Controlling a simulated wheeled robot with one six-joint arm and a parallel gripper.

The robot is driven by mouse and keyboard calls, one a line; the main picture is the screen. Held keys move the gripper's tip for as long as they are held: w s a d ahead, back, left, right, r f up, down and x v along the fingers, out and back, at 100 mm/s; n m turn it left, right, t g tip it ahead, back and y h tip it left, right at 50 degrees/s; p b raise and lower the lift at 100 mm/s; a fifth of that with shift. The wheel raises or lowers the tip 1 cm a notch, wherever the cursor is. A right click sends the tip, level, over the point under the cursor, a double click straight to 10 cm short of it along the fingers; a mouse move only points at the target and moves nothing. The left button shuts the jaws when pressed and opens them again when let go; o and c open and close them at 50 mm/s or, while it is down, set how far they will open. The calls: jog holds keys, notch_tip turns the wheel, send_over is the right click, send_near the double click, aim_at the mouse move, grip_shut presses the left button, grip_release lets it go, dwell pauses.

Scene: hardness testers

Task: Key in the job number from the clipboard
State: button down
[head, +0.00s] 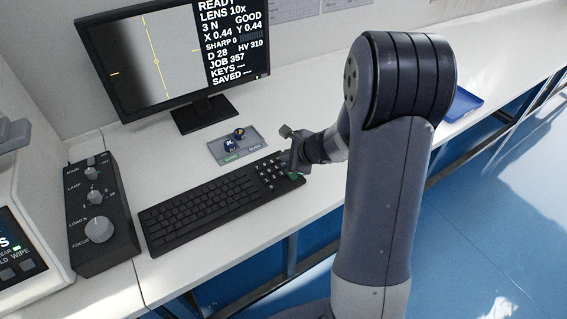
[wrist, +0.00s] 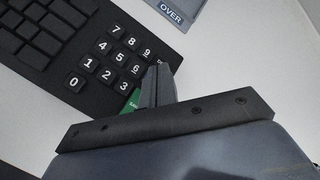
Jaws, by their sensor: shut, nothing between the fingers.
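The black keyboard (head: 195,208) lies on the white bench, with its number pad (head: 268,172) at the right end. In the wrist view the number keys (wrist: 118,56) read 0 to 9, and a green key (wrist: 131,102) is partly hidden by my fingers. My gripper (head: 292,168) is shut and empty over the right edge of the pad; its fingers show in the wrist view (wrist: 154,86). I cannot tell whether the tips touch a key. The monitor (head: 165,55) shows JOB 357, KEYS --- and SAVED ---. I cannot make out a clipboard.
A grey tray marked with OVER (head: 236,146) holds small dark round pieces behind the keyboard. A black control box with knobs (head: 98,215) and a white machine (head: 25,240) stand at left. A blue flat item (head: 462,104) lies at right. Bench left of my arm is free in front.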

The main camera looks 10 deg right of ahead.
notch_tip(320, 180, up, 5)
jog(key=p, duration=0.4)
dwell(0.7)
